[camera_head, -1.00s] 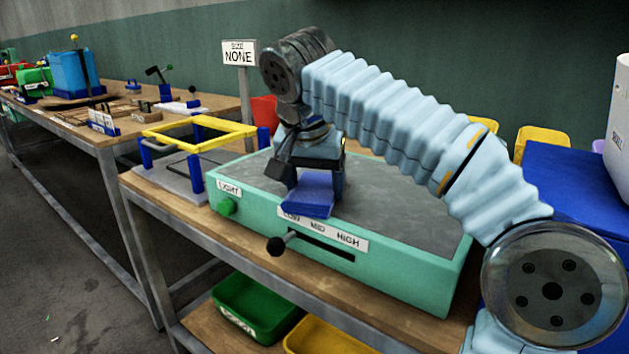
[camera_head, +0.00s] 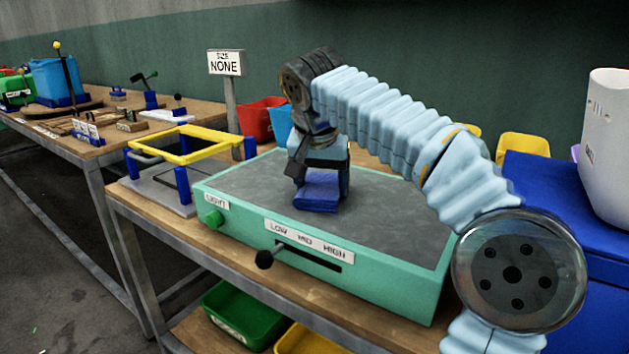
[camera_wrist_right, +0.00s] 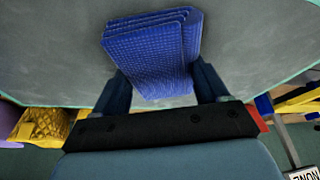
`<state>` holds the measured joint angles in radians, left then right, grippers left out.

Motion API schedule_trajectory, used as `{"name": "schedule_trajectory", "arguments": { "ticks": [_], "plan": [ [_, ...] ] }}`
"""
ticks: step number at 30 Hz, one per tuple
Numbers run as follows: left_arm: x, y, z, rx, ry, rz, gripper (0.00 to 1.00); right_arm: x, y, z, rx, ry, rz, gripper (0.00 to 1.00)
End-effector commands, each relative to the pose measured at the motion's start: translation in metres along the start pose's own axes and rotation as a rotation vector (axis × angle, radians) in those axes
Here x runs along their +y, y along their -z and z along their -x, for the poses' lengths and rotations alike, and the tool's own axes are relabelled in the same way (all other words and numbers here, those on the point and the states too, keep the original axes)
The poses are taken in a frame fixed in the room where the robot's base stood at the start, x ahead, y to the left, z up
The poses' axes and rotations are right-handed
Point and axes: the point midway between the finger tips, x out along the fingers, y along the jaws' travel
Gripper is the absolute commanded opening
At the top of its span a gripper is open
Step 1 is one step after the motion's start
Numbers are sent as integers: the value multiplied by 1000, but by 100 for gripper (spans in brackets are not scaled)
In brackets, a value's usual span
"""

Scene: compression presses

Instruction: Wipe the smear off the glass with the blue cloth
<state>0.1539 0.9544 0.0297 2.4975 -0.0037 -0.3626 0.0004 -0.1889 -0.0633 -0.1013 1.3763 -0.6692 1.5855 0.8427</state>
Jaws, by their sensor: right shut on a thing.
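The blue cloth (camera_head: 319,190) is folded in layers and is held in my right gripper (camera_head: 320,178), which is shut on it. In the right wrist view the cloth (camera_wrist_right: 155,50) sits between the two fingers (camera_wrist_right: 165,85), over the grey glass. The glass (camera_head: 385,215) is the dark grey top of a green box, and the cloth is low over it or on it; I cannot tell if they touch. I cannot make out a smear on the glass. My left gripper is not in view.
The green box (camera_head: 400,288) has a green LIGHT knob (camera_head: 211,219) and a black-knobbed slider lever (camera_head: 265,259) on its front. A yellow frame on blue posts (camera_head: 180,158) stands to its left. A SIZE NONE sign (camera_head: 226,63) stands behind. A blue box (camera_head: 570,190) is at the right.

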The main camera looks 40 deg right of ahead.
Motion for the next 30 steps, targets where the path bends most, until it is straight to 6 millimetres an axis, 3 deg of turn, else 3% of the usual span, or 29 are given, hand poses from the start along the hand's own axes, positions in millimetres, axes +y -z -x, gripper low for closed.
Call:
{"name": "schedule_trajectory", "arguments": {
  "ticks": [18,30],
  "plan": [
    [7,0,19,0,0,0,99,17,37,-14,-1,-3,-1,39],
    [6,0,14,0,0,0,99,12,25,-14,-3,0,2,39]
  ]
}}
